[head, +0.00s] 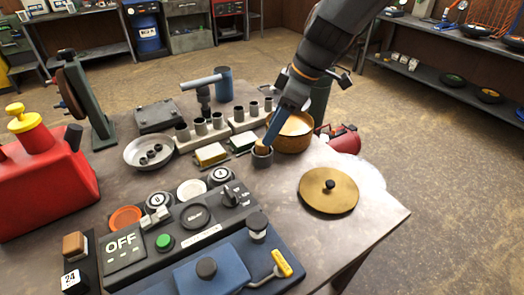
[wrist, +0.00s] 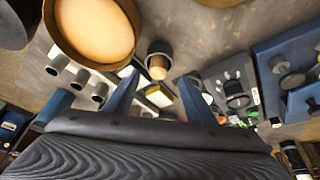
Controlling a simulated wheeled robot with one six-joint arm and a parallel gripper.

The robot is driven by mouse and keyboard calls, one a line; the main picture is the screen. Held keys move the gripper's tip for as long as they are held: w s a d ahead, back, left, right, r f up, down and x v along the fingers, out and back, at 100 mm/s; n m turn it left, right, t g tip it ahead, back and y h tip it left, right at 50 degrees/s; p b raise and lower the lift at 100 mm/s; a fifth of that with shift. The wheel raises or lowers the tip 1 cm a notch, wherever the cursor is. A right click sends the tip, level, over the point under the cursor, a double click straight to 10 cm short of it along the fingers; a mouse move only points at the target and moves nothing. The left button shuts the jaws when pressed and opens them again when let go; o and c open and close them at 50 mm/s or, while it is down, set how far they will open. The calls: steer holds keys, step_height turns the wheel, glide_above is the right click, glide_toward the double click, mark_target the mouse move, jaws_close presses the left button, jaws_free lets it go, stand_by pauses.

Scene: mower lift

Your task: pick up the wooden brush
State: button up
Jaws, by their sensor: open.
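A tan, wooden-looking piece (head: 262,146), which I take to be the wooden brush, stands in a small dark grey cup (head: 262,160) near the middle of the workbench. In the wrist view its rounded tan end (wrist: 157,69) shows inside the cup (wrist: 160,52), ahead of my fingers. My gripper (head: 268,138) has blue fingers and is just above the cup, close to the tan piece. In the wrist view my gripper (wrist: 159,88) is open with nothing held between its fingers. The lower part of the brush is hidden in the cup.
An orange-brown pot (head: 294,142) stands close behind the cup on the right. A brass lid (head: 328,190) lies at right. A control panel (head: 185,225) is in front.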

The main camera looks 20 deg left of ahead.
steer(key=shift+p+x, duration=1.15)
steer(key=shift+x, duration=1.45)
steer(key=shift+w+a, duration=0.1)
steer(key=shift+a, duration=0.05)
steer(key=c, duration=1.2)
steer(key=shift+o, duration=0.2)
step_height(320, 180, up, 10)
steer(key=b, duration=0.2)
steer(key=shift+b, duration=0.4)
